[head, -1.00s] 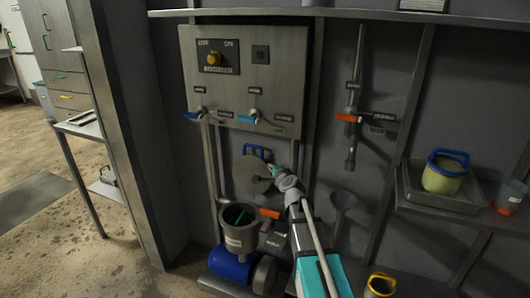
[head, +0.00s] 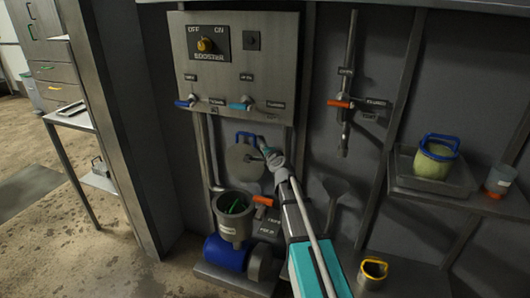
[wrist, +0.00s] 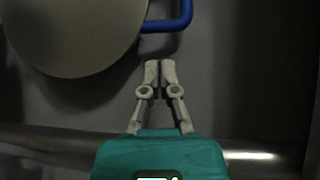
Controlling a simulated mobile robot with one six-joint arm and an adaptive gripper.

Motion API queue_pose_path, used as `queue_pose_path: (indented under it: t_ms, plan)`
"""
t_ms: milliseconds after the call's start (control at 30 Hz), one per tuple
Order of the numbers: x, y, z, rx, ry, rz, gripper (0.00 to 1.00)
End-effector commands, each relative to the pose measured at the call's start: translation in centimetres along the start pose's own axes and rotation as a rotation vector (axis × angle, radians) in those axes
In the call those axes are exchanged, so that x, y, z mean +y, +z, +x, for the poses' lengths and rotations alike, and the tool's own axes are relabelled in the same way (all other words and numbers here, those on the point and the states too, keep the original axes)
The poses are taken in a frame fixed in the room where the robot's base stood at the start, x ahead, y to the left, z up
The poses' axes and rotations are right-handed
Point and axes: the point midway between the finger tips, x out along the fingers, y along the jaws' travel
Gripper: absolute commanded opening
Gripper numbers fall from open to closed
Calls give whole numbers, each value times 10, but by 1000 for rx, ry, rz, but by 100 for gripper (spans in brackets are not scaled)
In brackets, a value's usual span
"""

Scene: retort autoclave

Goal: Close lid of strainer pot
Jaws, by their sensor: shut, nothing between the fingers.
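The strainer pot (head: 229,227) is a grey metal cup with something green inside, above a blue motor body. Its round grey lid (head: 241,165) stands upright and open behind the pot, with a blue handle (head: 247,135) on its upper edge. In the wrist view the lid (wrist: 70,35) fills the upper left, and the blue handle (wrist: 184,14) sticks out to its right. My gripper (head: 263,146) is at the right side of the lid, just below and right of the handle. In the wrist view my gripper (wrist: 160,66) has its fingertips together, empty, apart from the handle.
An orange-handled valve (head: 262,200) sits right of the pot. A control panel (head: 260,70) with blue levers is above the lid. A vertical pipe (head: 349,90) runs on the wall to the right. A tray (head: 405,178) holding a blue-handled green pot is further right.

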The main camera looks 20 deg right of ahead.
Motion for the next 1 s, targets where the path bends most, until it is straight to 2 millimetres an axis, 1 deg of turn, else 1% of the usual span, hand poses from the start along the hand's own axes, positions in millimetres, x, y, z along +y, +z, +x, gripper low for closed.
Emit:
queue_pose_path:
  t_ms: [33, 100, 300, 400, 600, 1000]
  plan:
    - [0, -1, 11, 0, 0, 0, 0]
    - [0, -1, 21, 0, 0, 0, 0]
    - [0, 0, 47, 0, 0, 0, 0]
    - [0, 0, 56, -1, 0, 0, 0]
    - [0, 1, 65, -1, 0, 0, 0]
    - [0, 2, 65, -2, 0, 0, 0]
